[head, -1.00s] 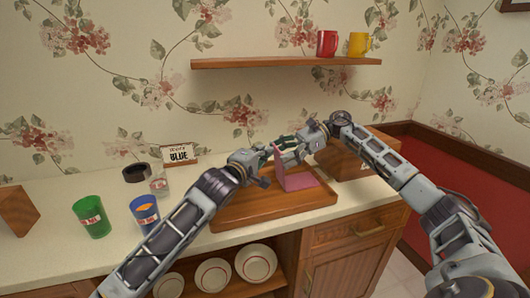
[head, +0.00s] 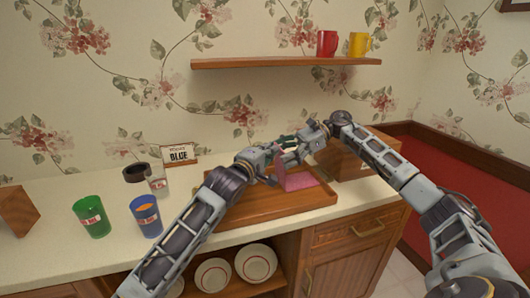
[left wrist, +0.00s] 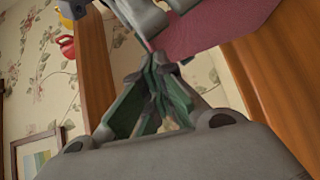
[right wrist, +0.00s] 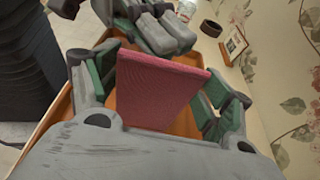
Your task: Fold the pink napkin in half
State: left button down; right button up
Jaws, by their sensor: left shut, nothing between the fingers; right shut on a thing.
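The pink napkin (head: 299,181) lies partly on the wooden board, with part of it raised toward the grippers. My right gripper (head: 288,143) is shut on the napkin; in the right wrist view the raised pink sheet (right wrist: 160,90) stands between its green-padded fingers (right wrist: 163,88). My left gripper (head: 284,155) is shut and empty, close beside the raised part and partly covering it in the head view. In the left wrist view its green fingertips (left wrist: 157,66) meet just below the napkin (left wrist: 205,30). The exact grip point is hard to see.
The wooden board (head: 235,212) sits on the pale counter. Green (head: 91,217) and blue (head: 146,216) cups, a clear glass (head: 158,183), a dark ring (head: 135,172) and a "BLUE" sign (head: 180,154) stand left. A wooden box (head: 345,160) is behind right; a shelf (head: 285,63) hangs above.

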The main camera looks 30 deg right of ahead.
jog(key=shift+a, duration=0.15)
jog(key=o, duration=0.7)
jog(key=shift+v, duration=6.1)
jog(key=shift+w, duration=0.1)
jog(key=shift+w, duration=0.1)
